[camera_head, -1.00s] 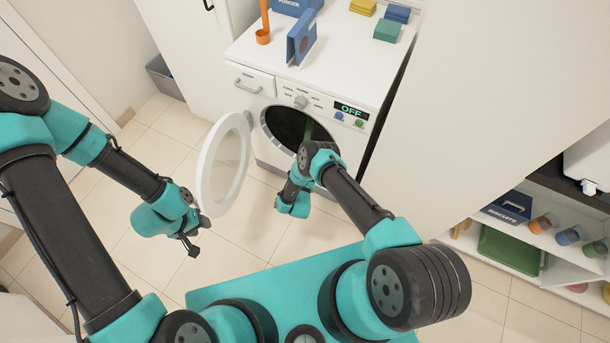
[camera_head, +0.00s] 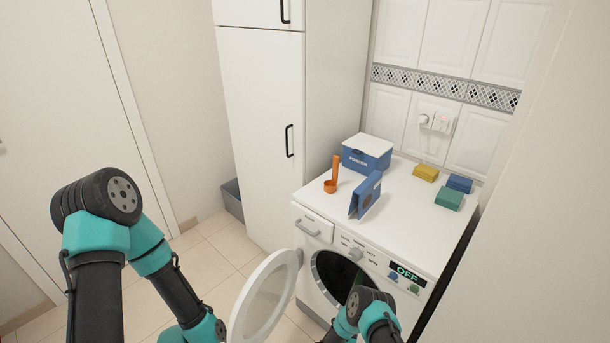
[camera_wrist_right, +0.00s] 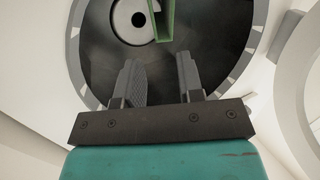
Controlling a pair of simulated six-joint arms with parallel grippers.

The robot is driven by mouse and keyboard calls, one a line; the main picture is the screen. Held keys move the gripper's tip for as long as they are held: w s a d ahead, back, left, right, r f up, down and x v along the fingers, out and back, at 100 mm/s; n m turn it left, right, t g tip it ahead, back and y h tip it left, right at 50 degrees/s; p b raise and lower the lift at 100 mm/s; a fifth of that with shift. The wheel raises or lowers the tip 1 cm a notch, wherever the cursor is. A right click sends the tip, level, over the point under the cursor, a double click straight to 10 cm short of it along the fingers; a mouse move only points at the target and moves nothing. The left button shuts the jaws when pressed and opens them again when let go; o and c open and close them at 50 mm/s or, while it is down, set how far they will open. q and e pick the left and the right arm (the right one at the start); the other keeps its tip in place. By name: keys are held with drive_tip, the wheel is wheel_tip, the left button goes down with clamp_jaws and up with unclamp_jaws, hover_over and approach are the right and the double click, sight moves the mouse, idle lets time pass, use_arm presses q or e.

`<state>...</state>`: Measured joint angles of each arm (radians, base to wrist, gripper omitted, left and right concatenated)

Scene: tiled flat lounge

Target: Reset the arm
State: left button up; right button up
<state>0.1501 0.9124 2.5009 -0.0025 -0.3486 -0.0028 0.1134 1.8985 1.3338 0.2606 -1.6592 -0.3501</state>
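My right gripper (camera_wrist_right: 162,82) shows in the right wrist view with its two dark fingers apart and nothing between them. It faces the dark round opening of the washing machine (camera_wrist_right: 215,60). A green object (camera_wrist_right: 164,20) is beyond the fingertips, at the top of that view. In the head view only my right arm's wrist links show in front of the machine; its fingers are hidden. My left arm reaches down at the left, and its gripper is below the frame's bottom edge. The washing machine (camera_head: 318,256) has its round door (camera_head: 266,296) swung open to the left.
On the machine stand a powder box (camera_head: 368,152), an orange scoop (camera_head: 332,178), a blue upright item (camera_head: 366,196) and yellow (camera_head: 426,172), blue (camera_head: 460,184) and green (camera_head: 448,199) blocks. The display (camera_head: 407,273) reads OFF. A tall cabinet (camera_head: 265,120) stands behind left.

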wheel_tip(320, 180, up, 11)
drive_tip(key=s+d+n+g+y, duration=0.1)
drive_tip(key=s+d+g+y, duration=0.15)
drive_tip(key=g+y, duration=0.4)
drive_tip(key=s+r+g+y, duration=0.1)
drive_tip(key=s+r+g, duration=0.3)
drive_tip(key=s+r, duration=0.4)
drive_tip(key=s+d+r+g+y, duration=0.1)
drive_tip(key=s+r+g, duration=0.3)
drive_tip(key=s+r, duration=0.4)
drive_tip(key=s+y, duration=0.1)
drive_tip(key=s, duration=0.4)
drive_tip(key=shift+s+d+r+n, duration=0.15)
drive_tip(key=shift+s+n, duration=0.05)
drive_tip(key=shift+n, duration=0.2)
use_arm(q)
drive_tip(key=shift+c, duration=0.4)
